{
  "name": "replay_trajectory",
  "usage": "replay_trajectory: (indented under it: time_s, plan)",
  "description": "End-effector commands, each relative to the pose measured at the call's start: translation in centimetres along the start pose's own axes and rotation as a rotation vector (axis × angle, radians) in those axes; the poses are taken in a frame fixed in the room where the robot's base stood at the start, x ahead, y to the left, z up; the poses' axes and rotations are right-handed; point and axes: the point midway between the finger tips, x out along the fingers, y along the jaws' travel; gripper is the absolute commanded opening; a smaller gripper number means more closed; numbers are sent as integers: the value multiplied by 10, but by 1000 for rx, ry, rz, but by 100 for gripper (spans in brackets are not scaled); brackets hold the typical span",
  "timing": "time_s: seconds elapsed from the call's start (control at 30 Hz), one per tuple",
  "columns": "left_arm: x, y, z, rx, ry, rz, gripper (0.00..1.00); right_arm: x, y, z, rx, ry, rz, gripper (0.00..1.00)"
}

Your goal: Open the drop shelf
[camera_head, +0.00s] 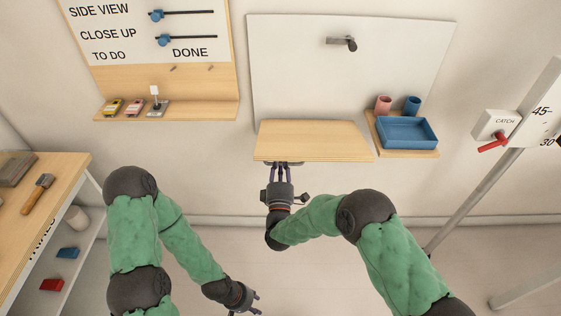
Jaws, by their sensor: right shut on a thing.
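The drop shelf is a pale wooden board (313,140) at the foot of a white wall panel (350,75). It stands out from the wall, with its broad face showing from above. My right gripper (284,166) is at the board's front edge, left of its middle, shut on that edge. The fingertips are partly hidden under the board. My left gripper (255,304) is low in the view, well away from the shelf. Its fingers look spread and empty, near the bottom edge of the picture.
A blue tray (407,146) and two cups stand on a small ledge close right of the shelf. A catch box with a red lever (493,143) is farther right. A wooden-topped rack (50,200) stands far left.

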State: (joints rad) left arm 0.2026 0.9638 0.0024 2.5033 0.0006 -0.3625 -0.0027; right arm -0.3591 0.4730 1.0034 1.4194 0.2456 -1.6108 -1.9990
Motion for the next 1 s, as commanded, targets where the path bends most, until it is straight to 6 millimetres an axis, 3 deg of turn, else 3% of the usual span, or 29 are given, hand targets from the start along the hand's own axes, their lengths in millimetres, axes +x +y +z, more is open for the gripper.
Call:
replay_trajectory:
  time_s: [0.33,0.37,0.4,0.47,0.87,1.0]
  plan:
    - [0,0,0,0,0,0,40,0,1,-1,1,1,4,0]
    - [0,0,0,0,0,0,40,0,2,-1,1,1,4,21]
    - [0,0,0,0,0,0,40,0,2,-1,1,1,4,32]
    - [0,0,0,0,0,0,40,0,2,-1,1,1,5,44]
    - [0,0,0,0,0,0,40,1,3,0,2,-1,7,44]
    - [0,0,0,0,0,0,40,-8,2,0,1,0,6,44]
